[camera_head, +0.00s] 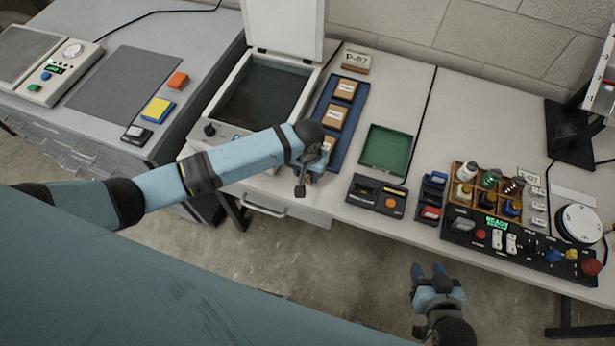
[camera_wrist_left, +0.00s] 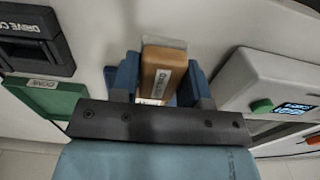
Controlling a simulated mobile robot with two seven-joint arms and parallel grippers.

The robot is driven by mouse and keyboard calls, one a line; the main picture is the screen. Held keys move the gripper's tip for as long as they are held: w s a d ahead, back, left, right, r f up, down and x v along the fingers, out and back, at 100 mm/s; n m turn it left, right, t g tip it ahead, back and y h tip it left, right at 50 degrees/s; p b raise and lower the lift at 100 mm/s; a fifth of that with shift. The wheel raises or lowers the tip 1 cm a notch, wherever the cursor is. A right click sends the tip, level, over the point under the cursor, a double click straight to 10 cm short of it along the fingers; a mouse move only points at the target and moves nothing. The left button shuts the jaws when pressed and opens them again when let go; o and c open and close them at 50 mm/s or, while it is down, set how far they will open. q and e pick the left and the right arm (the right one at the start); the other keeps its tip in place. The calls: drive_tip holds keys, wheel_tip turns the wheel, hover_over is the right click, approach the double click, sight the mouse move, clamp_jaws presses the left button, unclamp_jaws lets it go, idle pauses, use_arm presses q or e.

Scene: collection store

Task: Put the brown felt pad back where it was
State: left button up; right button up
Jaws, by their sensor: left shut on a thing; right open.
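My left gripper (camera_head: 320,160) is at the near end of the blue tray (camera_head: 322,113). In the left wrist view its fingers are shut on a brown block (camera_wrist_left: 163,72) with a white label. I cannot tell for sure whether this is the brown felt pad. In the head view the arm and gripper mostly hide it, and whether it touches the tray is unclear. Two brown labelled blocks, a far one (camera_head: 345,89) and a nearer one (camera_head: 335,117), lie in the tray. My right gripper (camera_head: 430,272) is open and empty, in front of the table.
An open-lidded box (camera_head: 232,132) stands left of the tray. A green tray (camera_head: 387,148) and a black device (camera_head: 378,194) are on the right. A wooden bottle rack (camera_head: 458,182) and control panel (camera_head: 525,250) stand further right. A P-87 sign (camera_head: 355,62) is behind the tray.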

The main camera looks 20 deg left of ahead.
sight(307, 178)
use_arm(q)
wheel_tip(307, 178, down, 4)
drive_tip(key=shift+r, duration=0.1)
idle(0.4)
drive_tip(key=o, duration=1)
drive_tip(key=shift+c, duration=0.2)
